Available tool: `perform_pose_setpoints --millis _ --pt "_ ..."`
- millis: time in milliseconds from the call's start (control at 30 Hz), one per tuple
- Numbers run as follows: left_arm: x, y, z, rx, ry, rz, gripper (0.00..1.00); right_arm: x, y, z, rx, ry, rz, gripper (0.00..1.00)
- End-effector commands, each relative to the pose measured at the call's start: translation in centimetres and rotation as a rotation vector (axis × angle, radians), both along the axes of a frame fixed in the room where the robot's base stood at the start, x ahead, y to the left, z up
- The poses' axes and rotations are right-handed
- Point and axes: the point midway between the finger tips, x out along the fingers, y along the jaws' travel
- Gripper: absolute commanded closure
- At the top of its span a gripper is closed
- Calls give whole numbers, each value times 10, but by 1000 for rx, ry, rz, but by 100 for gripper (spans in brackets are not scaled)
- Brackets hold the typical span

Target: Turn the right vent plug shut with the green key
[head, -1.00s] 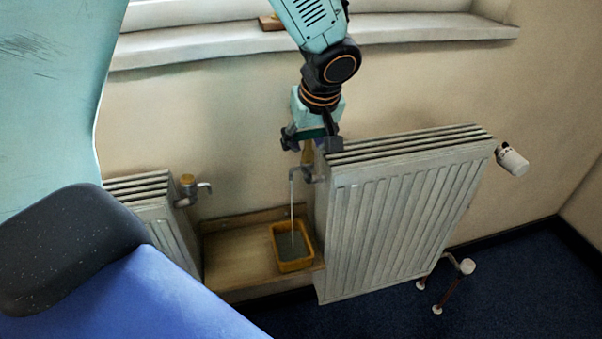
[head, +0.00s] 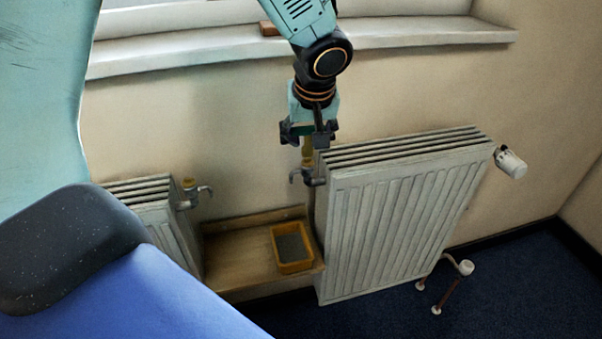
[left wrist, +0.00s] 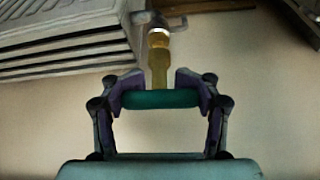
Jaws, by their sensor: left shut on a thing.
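My left gripper (head: 307,132) is above the left end of the right radiator (head: 400,215). It is shut on the green handle of the key (left wrist: 160,99), which lies crosswise between its fingers in the left wrist view. The key's brass shaft reaches to the right vent plug (left wrist: 158,38); whether it is fully seated I cannot tell. In the head view the right vent plug (head: 307,163) sits just under the shaft, above a small curved spout (head: 295,175). No water shows at this spout. My right gripper is not in view.
A window sill (head: 200,62) runs above; the wall between is bare.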

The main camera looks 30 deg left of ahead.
Motion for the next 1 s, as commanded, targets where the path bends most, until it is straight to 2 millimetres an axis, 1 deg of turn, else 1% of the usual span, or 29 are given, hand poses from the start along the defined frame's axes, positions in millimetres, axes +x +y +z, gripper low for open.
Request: perform_pose_setpoints --millis 33,533,867,1000 --pt "0 0 3 0 -1 0 74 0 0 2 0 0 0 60" --pt "1 0 21 0 -3 0 74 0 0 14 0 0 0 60" --pt "1 0 21 0 -3 0 74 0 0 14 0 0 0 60" --pt "1 0 29 0 -2 1 74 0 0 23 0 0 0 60"
